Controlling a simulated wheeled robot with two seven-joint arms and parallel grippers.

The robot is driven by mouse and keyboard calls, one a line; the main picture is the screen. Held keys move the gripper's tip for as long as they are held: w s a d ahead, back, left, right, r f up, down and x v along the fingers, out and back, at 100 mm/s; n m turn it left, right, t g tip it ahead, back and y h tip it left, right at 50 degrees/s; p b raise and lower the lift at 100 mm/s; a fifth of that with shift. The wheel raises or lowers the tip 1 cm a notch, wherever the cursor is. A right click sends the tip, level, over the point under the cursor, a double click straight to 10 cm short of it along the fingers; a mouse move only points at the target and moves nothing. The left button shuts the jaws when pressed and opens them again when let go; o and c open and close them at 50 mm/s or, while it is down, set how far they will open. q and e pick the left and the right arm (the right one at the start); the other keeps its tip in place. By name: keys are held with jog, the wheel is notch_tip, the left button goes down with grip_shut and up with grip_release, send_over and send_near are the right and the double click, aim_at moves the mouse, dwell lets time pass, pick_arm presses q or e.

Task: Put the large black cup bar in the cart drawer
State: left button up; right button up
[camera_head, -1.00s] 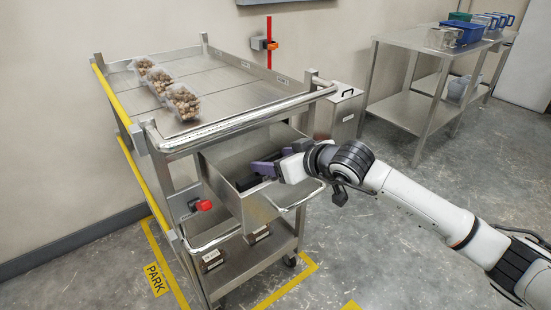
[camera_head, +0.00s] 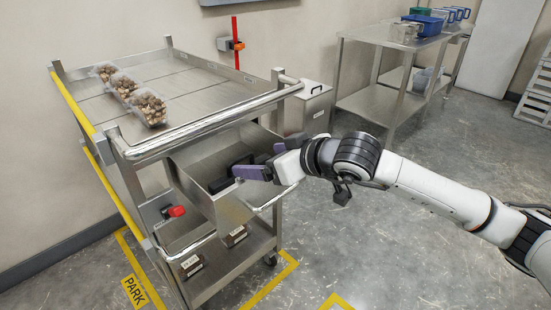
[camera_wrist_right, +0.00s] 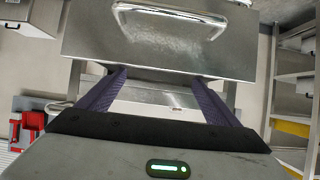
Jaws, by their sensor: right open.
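The cart drawer (camera_head: 235,210) is pulled open under the cart's top. A dark shape, which looks like the large black cup bar (camera_head: 220,185), lies inside it, partly hidden by my fingers. My right gripper (camera_head: 254,163) reaches over the drawer front from the right. Its purple fingers are apart, with their ends beside the dark shape. The right wrist view looks upside down; there the spread fingers pass behind the drawer front (camera_wrist_right: 150,50) with its handle, which hides the tips. No bar shows between the visible parts of the fingers. My left gripper is not in view.
Several clear trays of brown food (camera_head: 126,88) stand on the cart top (camera_head: 190,85). A red knob (camera_head: 176,211) sits left of the drawer. A steel box (camera_head: 312,105) stands behind the cart, and a steel table (camera_head: 375,100) is at the back. Floor at the right is clear.

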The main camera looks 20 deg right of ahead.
jog(key=shift+v, duration=2.35)
